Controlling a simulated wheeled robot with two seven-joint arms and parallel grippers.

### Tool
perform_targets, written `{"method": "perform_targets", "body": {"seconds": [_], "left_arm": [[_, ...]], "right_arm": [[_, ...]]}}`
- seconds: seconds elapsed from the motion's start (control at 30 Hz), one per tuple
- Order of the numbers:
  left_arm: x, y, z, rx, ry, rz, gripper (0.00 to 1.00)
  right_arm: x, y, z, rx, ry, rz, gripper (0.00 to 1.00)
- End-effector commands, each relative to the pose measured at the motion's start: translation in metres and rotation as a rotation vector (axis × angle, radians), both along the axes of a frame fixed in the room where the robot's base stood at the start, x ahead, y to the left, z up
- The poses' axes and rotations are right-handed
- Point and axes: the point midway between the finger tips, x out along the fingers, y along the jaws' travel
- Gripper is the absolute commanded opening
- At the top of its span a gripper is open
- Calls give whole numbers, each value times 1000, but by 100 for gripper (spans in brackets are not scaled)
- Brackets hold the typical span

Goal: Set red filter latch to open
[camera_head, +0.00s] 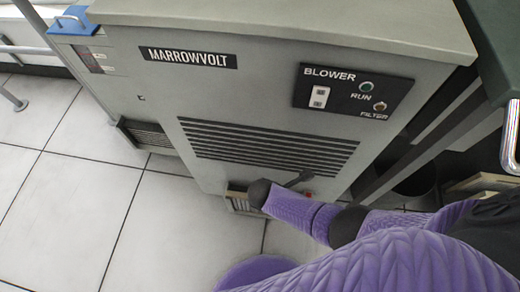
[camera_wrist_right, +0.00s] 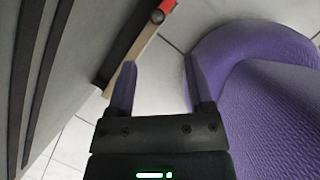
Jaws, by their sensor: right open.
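The red latch (camera_head: 308,195) is a small red piece low on the front of the grey blower cabinet, just past my right arm. In the right wrist view a red piece (camera_wrist_right: 167,8) with a dark round knob (camera_wrist_right: 157,17) shows at the top edge, partly cut off. My right gripper (camera_wrist_right: 160,75) is open and empty, with floor showing between its fingers. The red piece lies beyond the fingertips, apart from them. In the head view my right arm hides part of the cabinet's lower front. My left gripper is not in view.
The cabinet (camera_head: 160,92) carries a slatted vent (camera_head: 262,148) and a black BLOWER panel (camera_head: 352,92) with a switch and RUN and FILTER lamps. A dark bin (camera_head: 412,182) stands to the right. Tiled floor (camera_head: 90,215) is clear at left.

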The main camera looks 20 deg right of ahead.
Motion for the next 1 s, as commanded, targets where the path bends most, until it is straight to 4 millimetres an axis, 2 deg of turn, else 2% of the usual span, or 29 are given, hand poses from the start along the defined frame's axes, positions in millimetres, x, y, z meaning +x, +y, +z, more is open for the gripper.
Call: {"method": "perform_targets", "body": {"seconds": [0.17,0.53,0.63,0.83,1.0], "left_arm": [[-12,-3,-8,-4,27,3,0],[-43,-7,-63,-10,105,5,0],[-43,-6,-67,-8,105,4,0],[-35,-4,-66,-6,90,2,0],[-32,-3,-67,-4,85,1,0]], "right_arm": [[4,-3,-10,-12,6,20,67],[8,-33,-90,-10,12,16,67],[10,-37,-94,-10,8,16,67],[12,-37,-89,-9,3,16,67],[12,-37,-89,-9,3,16,31]]}}
